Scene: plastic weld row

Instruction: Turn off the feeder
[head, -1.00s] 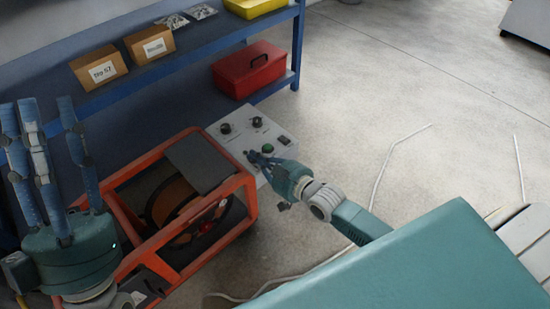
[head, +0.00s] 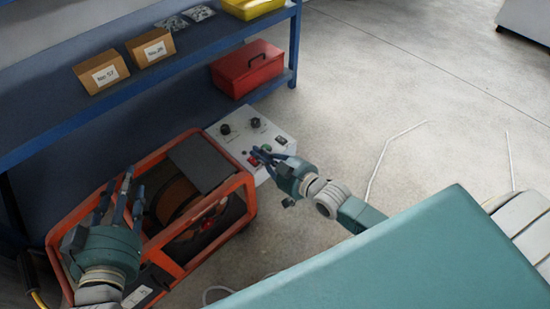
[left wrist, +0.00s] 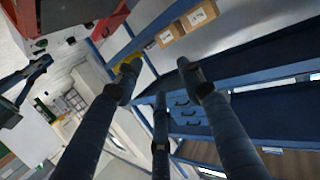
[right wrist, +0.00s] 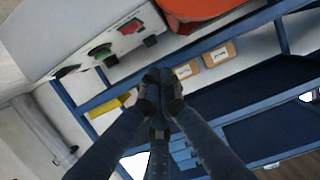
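The feeder has an orange frame (head: 160,157) around a spool, with a light grey control panel (head: 240,143) at its far right side. The panel carries black knobs (head: 225,129), a red control (head: 253,161) and a green button, which shows in the right wrist view (right wrist: 100,51). My right gripper (head: 262,154) is at the panel, beside the red control; its fingers are drawn together with nothing seen between them. Contact cannot be told. My left gripper (head: 122,190) is over the left part of the orange frame, fingers spread and empty.
A blue shelf (head: 190,62) behind the feeder holds cardboard boxes (head: 151,48), a yellow bin (head: 250,7) and, lower down, a red toolbox (head: 248,70). Floor on the right is open.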

